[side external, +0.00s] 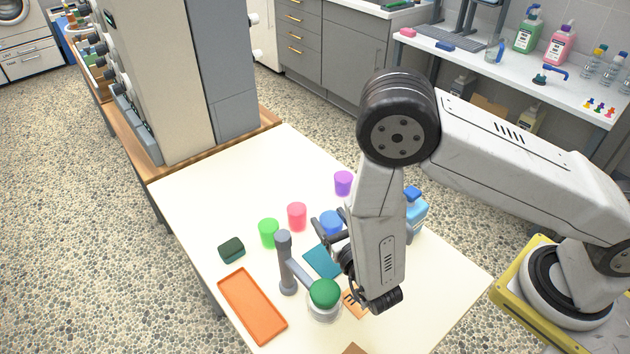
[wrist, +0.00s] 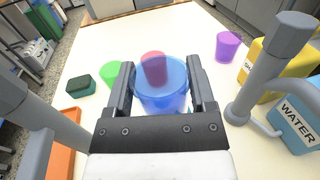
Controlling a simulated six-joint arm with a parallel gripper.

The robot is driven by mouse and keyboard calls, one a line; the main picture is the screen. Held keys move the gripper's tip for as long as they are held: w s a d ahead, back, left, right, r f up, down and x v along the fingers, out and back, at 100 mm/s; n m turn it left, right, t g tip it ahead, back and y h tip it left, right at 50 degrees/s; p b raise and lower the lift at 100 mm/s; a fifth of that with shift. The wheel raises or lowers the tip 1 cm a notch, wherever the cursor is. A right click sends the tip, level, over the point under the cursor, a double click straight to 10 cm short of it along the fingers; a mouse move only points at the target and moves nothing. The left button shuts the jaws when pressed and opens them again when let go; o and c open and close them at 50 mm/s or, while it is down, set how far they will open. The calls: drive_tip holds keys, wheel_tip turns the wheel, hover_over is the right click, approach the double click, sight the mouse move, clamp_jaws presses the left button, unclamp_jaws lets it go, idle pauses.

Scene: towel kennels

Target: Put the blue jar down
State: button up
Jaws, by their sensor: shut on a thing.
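The blue jar (wrist: 162,98) is between the two fingers of my gripper (wrist: 162,90) in the wrist view, and the fingers are shut on it. In the side external view the blue jar (side external: 331,222) shows beside my gripper (side external: 330,232), partly hidden by the fingers. It looks upright. I cannot tell whether its base touches the table.
On the cream table (side external: 215,205) stand a red cup (side external: 297,216), a green cup (side external: 268,233) and a purple cup (side external: 343,183). An orange tray (side external: 252,305), a dark green sponge (side external: 231,249), a teal cloth (side external: 323,262) and a grey post (side external: 285,265) are near. A blue WATER container (wrist: 297,122) is right.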

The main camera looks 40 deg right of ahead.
sight(331, 233)
drive_tip(key=shift+f, duration=1.85)
drive_tip(key=shift+f, duration=1.8)
drive_tip(key=shift+f, duration=0.1)
drive_tip(key=o, duration=1.2)
drive_tip(key=shift+c, duration=0.2)
drive_tip(key=shift+v, duration=3.75)
